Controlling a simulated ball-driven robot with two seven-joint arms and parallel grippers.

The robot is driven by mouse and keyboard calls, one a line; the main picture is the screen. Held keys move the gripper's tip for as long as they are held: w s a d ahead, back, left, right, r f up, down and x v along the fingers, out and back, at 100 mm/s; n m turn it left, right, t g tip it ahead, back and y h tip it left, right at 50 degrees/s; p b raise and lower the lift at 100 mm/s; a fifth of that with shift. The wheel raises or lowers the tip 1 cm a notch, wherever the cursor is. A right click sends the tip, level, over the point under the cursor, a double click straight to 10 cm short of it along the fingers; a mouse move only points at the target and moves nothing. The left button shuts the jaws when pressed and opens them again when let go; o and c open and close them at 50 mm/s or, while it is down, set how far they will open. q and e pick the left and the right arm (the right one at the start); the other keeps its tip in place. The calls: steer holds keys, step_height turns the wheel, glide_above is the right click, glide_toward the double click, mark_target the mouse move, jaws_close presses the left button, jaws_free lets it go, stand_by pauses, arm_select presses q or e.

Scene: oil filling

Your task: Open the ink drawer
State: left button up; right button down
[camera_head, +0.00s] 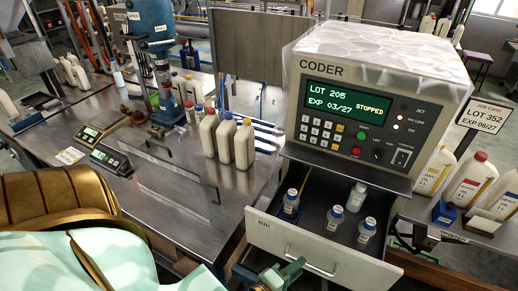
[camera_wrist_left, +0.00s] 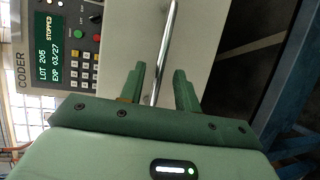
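The ink drawer (camera_head: 325,254) under the coder (camera_head: 375,100) is pulled out, with its white front marked INK tilted in the head view. Several small bottles, one of them at the front right (camera_head: 366,232), stand inside it. My left gripper (camera_head: 281,274) is at the drawer's front, low in the head view, partly cut off by the frame edge. In the left wrist view its two green fingers (camera_wrist_left: 160,88) are apart. The metal drawer handle (camera_wrist_left: 166,42) runs between them, with gaps visible on both sides. My right gripper is not in view.
A steel table (camera_head: 165,185) stands left of the drawer, with white bottles (camera_head: 226,138) and two small displays (camera_head: 105,158). A shelf on the right holds more bottles (camera_head: 468,178) and a blue stamp (camera_head: 445,208). A blue frame (camera_wrist_left: 302,85) is beside the drawer front.

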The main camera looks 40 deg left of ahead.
arm_select(q)
steer(key=v, duration=1.4)
steer(key=shift+s, duration=0.35)
steer(key=s+a+f+m+g+b, duration=0.1)
steer(key=s+f+m+g+b, duration=0.25)
steer(key=s+f+m, duration=0.6)
steer(key=s+a+f+m+g+y+b, duration=0.1)
steer(key=s+a+f+m+g+b, duration=0.3)
steer(key=f, duration=1)
steer(key=s+d+f+m+g, duration=0.1)
steer(key=s+f+m+g, duration=0.6)
steer(key=f, duration=0.5)
steer(key=s+a+f+m+y+b, duration=0.1)
steer(key=s+f+b, duration=0.1)
steer(key=f+b, duration=0.15)
steer(key=s+a+f+b, duration=0.1)
steer(key=a+f+b, duration=0.1)
steer(key=f, duration=0.3)
steer(key=w+f+b, duration=0.1)
steer(key=w+f, duration=0.1)
steer(key=w, duration=0.4)
steer(key=shift+d, duration=0.45)
